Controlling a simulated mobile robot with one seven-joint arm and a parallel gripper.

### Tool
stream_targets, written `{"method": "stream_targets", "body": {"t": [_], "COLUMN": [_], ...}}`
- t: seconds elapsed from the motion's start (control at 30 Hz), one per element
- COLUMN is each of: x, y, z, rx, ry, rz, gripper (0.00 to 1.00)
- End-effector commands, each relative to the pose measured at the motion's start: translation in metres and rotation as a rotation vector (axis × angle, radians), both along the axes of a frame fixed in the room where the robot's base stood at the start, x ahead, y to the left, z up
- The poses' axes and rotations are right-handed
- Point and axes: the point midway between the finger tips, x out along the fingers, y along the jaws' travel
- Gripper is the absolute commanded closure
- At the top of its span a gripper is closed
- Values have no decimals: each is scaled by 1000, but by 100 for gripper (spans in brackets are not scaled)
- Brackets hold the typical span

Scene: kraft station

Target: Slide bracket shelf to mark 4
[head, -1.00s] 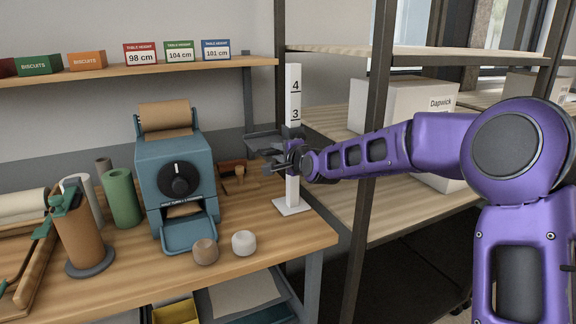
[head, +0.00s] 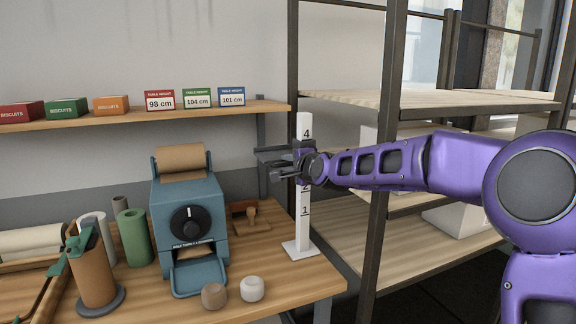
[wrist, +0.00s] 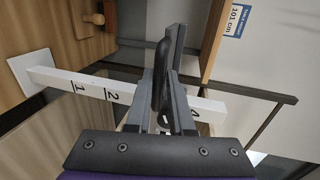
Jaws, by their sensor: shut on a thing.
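The white upright post (head: 303,222) stands on a square foot on the bench, with black numbers on its face. The dark grey bracket shelf (head: 272,151) sits on the post just below number 4 and juts to the left. Numbers 1 and 2 show below it; 3 is hidden. My gripper (head: 303,165) is at the post, shut on the bracket shelf. In the wrist view the post (wrist: 65,83) lies sideways, with the shelf (wrist: 178,50) crossing it and my gripper (wrist: 163,112) around the shelf's bracket. Part of number 4 shows beside the fingers.
A teal roll machine (head: 190,215) stands left of the post, with two small round pots (head: 252,288) in front. A wall shelf (head: 150,115) with signs and boxes is behind.

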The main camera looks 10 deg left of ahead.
Motion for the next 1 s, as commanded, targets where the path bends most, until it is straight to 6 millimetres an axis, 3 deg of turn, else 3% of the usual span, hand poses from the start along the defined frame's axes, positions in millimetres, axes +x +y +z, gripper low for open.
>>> {"method": "stream_targets", "body": {"t": [0.07, 0.1, 0.2, 0.63, 1.0], "x": [0, 0, 1, -4, -40], "y": [0, 0, 0, -5, -31], "z": [5, 5, 4, 3, 13], "rx": [2, 2, 3, 2, 1], "ry": [-9, -9, -9, -5, -5], "rz": [-1, -1, -1, -3, -5], "gripper": [100, 74, 56, 56, 56]}}
